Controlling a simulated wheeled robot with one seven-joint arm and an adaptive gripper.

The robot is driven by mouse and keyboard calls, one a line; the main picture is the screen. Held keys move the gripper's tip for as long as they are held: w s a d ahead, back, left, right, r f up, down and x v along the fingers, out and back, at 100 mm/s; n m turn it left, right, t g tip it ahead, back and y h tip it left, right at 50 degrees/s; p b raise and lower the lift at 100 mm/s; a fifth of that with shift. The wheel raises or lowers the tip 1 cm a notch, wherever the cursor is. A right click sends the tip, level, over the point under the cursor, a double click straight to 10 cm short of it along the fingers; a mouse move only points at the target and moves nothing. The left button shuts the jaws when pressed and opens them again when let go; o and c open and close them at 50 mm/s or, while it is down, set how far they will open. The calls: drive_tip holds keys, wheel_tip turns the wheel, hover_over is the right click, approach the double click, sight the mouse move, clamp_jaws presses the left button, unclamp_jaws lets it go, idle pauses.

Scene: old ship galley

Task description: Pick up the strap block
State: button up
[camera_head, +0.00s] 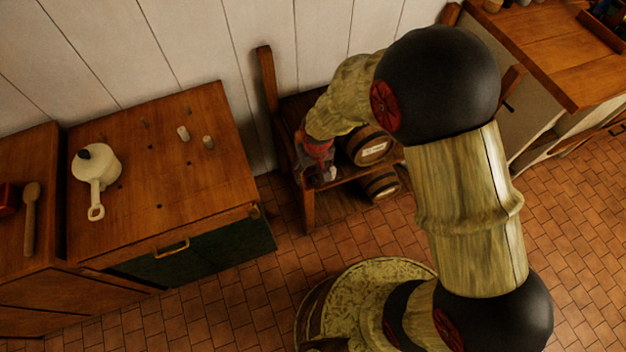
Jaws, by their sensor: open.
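I cannot make out the strap block for certain. My gripper (318,174) is small in view at the end of my arm, over the left part of a low wooden rack (308,207). It points down beside a small barrel with a white label (372,150). The jaws are open. My gripper and forearm hide part of the rack's shelf, and I cannot tell what lies between or under the fingers.
A second barrel (381,186) lies lower in the rack. A wooden spoon (31,218) lies farther left. Tiled floor (235,305) is open in front.

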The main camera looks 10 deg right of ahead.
sight(312, 173)
drive_tip(key=f+b, duration=0.1)
drive_tip(key=f, duration=0.1)
drive_tip(key=w+f, duration=0.1)
drive_tip(key=f, duration=0.1)
drive_tip(key=f+b, duration=0.1)
drive_tip(key=f, duration=0.1)
drive_tip(key=shift+w+f+b, duration=0.3)
drive_tip(key=shift+w+f, duration=0.05)
drive_tip(key=shift+f, duration=0.05)
drive_tip(key=shift+r, duration=0.1)
drive_tip(key=shift+c, duration=0.6)
drive_tip(key=c, duration=1.1)
drive_tip(key=shift+c, duration=0.2)
